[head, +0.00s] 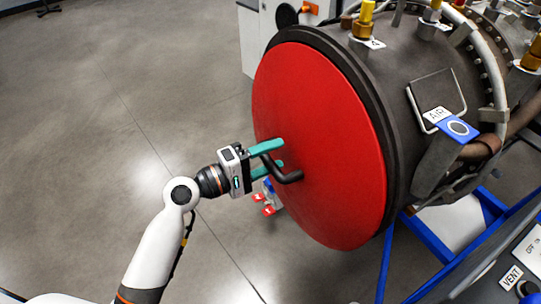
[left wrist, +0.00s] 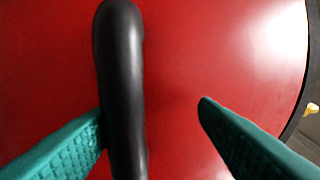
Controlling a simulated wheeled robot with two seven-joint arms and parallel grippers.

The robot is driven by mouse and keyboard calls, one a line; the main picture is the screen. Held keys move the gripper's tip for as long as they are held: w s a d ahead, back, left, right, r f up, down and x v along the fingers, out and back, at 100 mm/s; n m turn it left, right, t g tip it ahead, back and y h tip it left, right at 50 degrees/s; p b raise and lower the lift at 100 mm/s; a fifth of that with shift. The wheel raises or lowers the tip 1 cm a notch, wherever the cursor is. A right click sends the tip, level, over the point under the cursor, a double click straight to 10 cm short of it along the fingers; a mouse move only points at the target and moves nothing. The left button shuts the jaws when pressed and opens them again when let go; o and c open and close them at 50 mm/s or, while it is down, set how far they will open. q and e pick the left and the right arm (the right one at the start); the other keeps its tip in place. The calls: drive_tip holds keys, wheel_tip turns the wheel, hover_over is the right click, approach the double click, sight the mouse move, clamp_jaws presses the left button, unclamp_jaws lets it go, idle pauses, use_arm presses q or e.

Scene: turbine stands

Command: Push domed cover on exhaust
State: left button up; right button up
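The domed cover (head: 320,130) is a large red disc with a black handle (head: 285,175) at its middle. It sits at the end of the dark exhaust cylinder (head: 405,110), with a black rim around it. I cannot tell whether it is fully seated. My left gripper (head: 274,155) is at the handle with its teal fingers apart. In the left wrist view the black handle (left wrist: 122,85) stands between the fingers, close to or touching the left finger and clear of the right one. The red cover (left wrist: 215,60) fills the background. My right gripper is not in view.
A blue stand (head: 420,240) carries the turbine at the right. A panel with a VENT label (head: 511,278) is at the bottom right. A pale cabinet (head: 250,40) stands behind the cover. The grey floor (head: 100,110) at the left is largely clear.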

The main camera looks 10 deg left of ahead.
use_arm(q)
drive_tip(key=shift+a, duration=0.1)
drive_tip(key=b+v, duration=0.1)
drive_tip(key=v, duration=0.6)
drive_tip(key=shift+b, duration=0.4)
idle(0.4)
